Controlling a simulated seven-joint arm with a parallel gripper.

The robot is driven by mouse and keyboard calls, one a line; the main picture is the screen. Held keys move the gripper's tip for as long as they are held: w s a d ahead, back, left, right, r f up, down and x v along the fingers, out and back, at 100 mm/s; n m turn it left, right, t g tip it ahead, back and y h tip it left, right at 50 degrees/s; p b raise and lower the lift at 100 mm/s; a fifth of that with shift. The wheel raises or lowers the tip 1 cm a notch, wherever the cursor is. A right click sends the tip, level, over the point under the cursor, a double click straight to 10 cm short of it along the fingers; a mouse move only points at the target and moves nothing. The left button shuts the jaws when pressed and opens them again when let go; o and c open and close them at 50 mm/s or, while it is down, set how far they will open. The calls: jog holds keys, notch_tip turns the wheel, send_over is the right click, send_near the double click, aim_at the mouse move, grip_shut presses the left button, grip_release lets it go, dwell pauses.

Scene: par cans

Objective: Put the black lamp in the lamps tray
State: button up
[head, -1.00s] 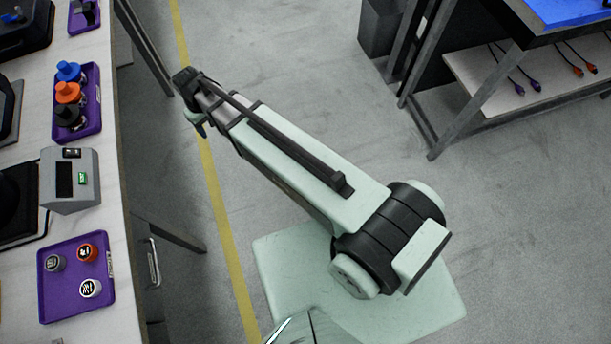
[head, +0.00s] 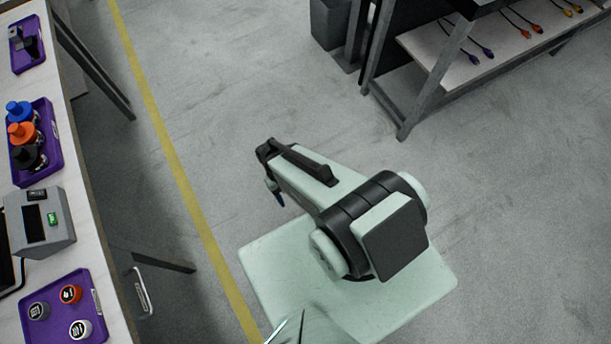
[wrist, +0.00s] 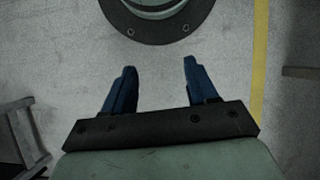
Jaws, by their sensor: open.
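A black rounded piece (head: 27,158), which may be the black lamp, sits at the near end of a purple tray (head: 52,168) on the left bench in the head view. An orange piece (head: 22,133) and a blue piece (head: 18,110) stand behind it in the same tray. I cannot read which tray is the lamps tray. My gripper (wrist: 156,88) is open and empty in the wrist view, its two blue fingers apart over bare floor. In the head view its fingers (head: 276,194) show partly below the folded arm, well right of the bench.
A nearer purple tray (head: 64,287) holds grey, orange and white round pieces. A grey box with a display (head: 40,222) stands between the trays. A farther purple tray (head: 27,57) holds a dark grey item. A metal shelf (head: 425,95) stands back right.

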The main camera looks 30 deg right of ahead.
jog(key=s+d+f+m+g, duration=0.1)
jog(key=s+d, duration=0.1)
jog(key=s, duration=0.6)
jog(key=shift+d+f, duration=0.25)
dwell(0.8)
